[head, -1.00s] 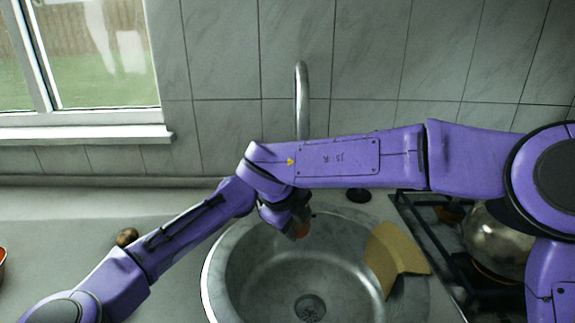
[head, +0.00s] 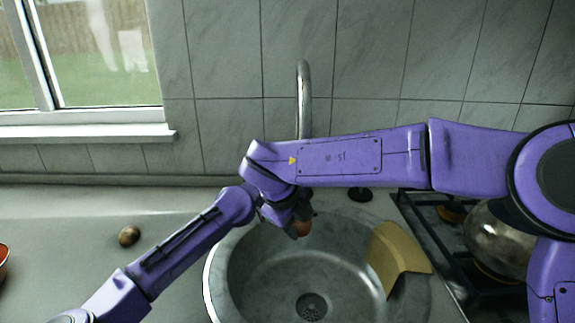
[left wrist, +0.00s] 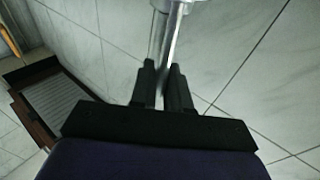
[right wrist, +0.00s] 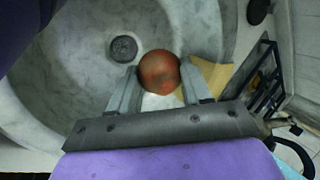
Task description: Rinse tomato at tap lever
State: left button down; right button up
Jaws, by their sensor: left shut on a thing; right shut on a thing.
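The tomato (right wrist: 159,72) is round and orange-red. My right gripper (right wrist: 158,68) is shut on it and holds it over the sink bowl (right wrist: 60,85). My left gripper (left wrist: 161,70) is shut on a thin metal rod, which looks like the tap lever (left wrist: 172,45). In the head view the left gripper and the lever are hidden behind my right arm. I cannot tell whether water runs.
A yellow-tan cloth or sponge (head: 396,258) lies over the sink's right side. A stove with a metal pot (head: 495,240) stands at the right. A small brown round thing (head: 129,236) lies on the counter at the left. A red-rimmed bowl (head: 3,262) shows at the left edge.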

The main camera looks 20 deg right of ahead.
pick_arm(q)
jog(key=c, duration=1.3)
grip_release()
jog(key=v, duration=1.2)
